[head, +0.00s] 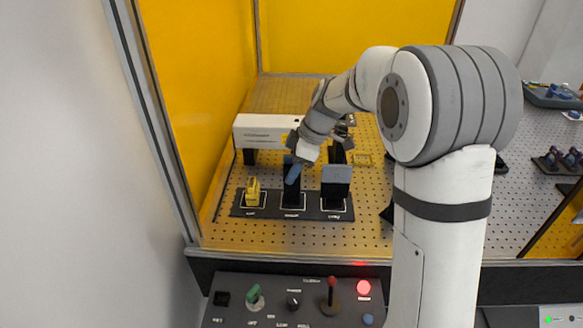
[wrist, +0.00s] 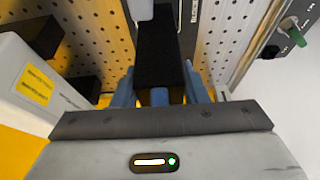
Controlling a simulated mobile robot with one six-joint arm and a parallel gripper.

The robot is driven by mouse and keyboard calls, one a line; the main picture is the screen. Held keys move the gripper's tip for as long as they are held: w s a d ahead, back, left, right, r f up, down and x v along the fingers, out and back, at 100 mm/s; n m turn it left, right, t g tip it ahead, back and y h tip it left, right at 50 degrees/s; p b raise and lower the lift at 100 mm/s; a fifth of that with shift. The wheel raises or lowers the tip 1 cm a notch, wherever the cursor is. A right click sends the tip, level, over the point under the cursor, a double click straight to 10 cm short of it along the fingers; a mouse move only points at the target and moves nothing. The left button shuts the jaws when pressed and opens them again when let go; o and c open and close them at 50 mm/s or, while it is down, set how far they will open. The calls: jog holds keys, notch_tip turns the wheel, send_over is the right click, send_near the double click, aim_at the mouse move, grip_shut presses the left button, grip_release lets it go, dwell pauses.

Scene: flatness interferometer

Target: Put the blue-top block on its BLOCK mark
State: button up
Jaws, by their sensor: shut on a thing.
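The blue-top block (wrist: 160,55) is a tall black block, with its blue end (wrist: 160,97) between my blue fingers in the wrist view. My gripper (wrist: 160,92) is shut on it. In the head view my gripper (head: 295,168) points down over the middle of a black base plate (head: 270,212). The block's dark body (head: 291,190) shows below it, at the middle white-outlined mark (head: 292,208). The mark's label is too small to read surely. I cannot tell whether the block's foot touches the plate.
A yellow piece (head: 253,192) stands on the plate's left mark and a grey-faced black piece (head: 336,180) on the right mark, close by. A white instrument box (head: 268,130) is behind. Yellow panels (head: 180,70) enclose the left and back. A control panel (head: 270,312) lies in front.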

aim_at(289, 155)
jog(key=shift+f+b, duration=0.25)
jog(key=shift+b, duration=0.1)
jog(key=o, duration=1.3)
jog(key=shift+c, duration=0.2)
jog(key=shift+r+p, duration=1.7)
jog(key=shift+r, duration=1.85)
jog(key=shift+s+d, duration=0.1)
jog(key=shift+s, duration=0.05)
jog(key=s+d+m+t+h, duration=0.1)
jog(key=s+d+m+h, duration=0.1)
jog(key=s+d+m, duration=0.6)
jog(key=s+d+m+t+h, duration=0.2)
jog(key=s+d+m, duration=0.5)
jog(key=s, duration=1.1)
jog(key=m, duration=0.2)
jog(key=shift+s+d+r+m, duration=0.15)
jog(key=shift+d+m, duration=0.15)
jog(key=shift+d, duration=0.1)
